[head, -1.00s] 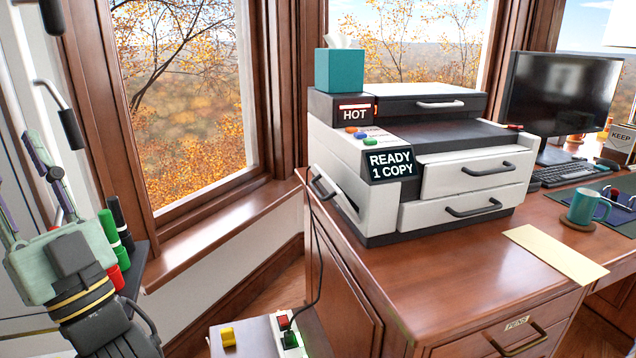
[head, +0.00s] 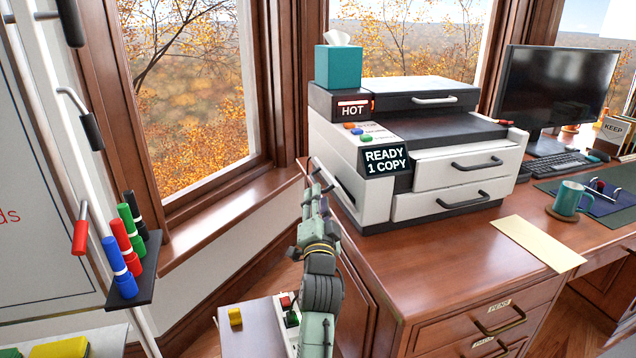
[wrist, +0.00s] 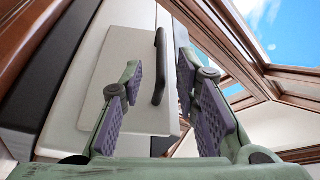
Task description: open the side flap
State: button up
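The white copier (head: 385,185) stands on the wooden desk. Its side flap (head: 342,188) is on its left side, partly hidden behind my gripper in the head view. In the wrist view the side flap (wrist: 120,75) is a pale panel with a black bar handle (wrist: 159,66) near its right edge. My gripper (head: 312,200) is beside the copier's left side. In the wrist view my gripper (wrist: 160,72) is open, with the handle showing between its two fingers. I cannot tell whether the fingers touch the handle.
A teal tissue box (head: 338,67) sits on top of the copier. A box with coloured switches (head: 285,315) is low beside the desk. A marker rack (head: 135,290) is at the left. The window sill (head: 225,210) runs behind my arm.

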jog(key=p+x, duration=0.1)
jog(key=x, duration=0.4)
jog(key=shift+w+r, duration=0.1)
jog(key=shift+w, duration=0.05)
jog(key=shift+c, duration=0.5)
grip_shut()
